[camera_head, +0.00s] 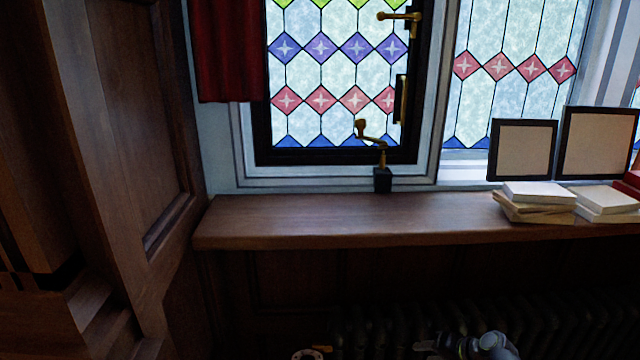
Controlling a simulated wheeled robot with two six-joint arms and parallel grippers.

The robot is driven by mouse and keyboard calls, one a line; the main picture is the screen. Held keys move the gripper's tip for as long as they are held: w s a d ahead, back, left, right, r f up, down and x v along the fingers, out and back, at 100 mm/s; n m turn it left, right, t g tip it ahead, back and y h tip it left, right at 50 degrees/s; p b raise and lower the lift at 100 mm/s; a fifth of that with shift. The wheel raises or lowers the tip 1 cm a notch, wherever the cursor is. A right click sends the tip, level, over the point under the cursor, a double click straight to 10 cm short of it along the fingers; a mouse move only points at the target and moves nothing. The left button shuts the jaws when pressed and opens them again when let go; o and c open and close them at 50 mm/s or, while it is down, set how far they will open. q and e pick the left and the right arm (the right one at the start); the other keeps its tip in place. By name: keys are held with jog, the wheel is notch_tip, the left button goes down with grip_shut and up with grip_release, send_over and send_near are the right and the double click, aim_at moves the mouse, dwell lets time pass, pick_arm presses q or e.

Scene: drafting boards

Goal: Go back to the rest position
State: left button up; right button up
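Neither of my grippers can be made out in the head view. Grey, rounded parts, which look like links of my own arm, show at the bottom edge, right of the middle, in front of the dark radiator. No gripper fingers show there, and no object is seen held. A small pale and orange piece is cut off at the bottom edge, left of those parts; I cannot tell what it is.
A wooden sill (330,218) runs below a leaded window (338,75) with a brass crank (383,158). Books (538,194) and two picture frames (523,150) stand on its right part. A radiator (580,318) is below; wood panelling (120,130) stands left. The sill's left part is clear.

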jog(key=w+d+r+n+t+h, duration=0.25)
jog(key=w+d+h, duration=0.2)
jog(key=d, duration=0.25)
jog(key=w+d+r+n+t+h, duration=0.2)
jog(key=w+d+n+t+h, duration=0.15)
jog(key=d+h, duration=0.2)
jog(key=s+a+f+g, duration=0.2)
jog(key=s+f+g, duration=0.4)
jog(key=s+f, duration=2.2)
jog(key=s+a+f+g+b, duration=0.1)
jog(key=s+f, duration=0.3)
jog(key=s, duration=0.8)
jog(key=s+a+f+m+g+y+b, duration=0.1)
jog(key=s+a+f, duration=0.3)
jog(key=s, duration=0.9)
jog(key=s+a+f+g+y+b, duration=0.1)
jog(key=s+a+f+g, duration=0.2)
jog(key=s, duration=1)
notch_tip(320, 180, down, 2)
jog(key=shift+f+m, duration=0.1)
jog(key=shift+m, duration=0.2)
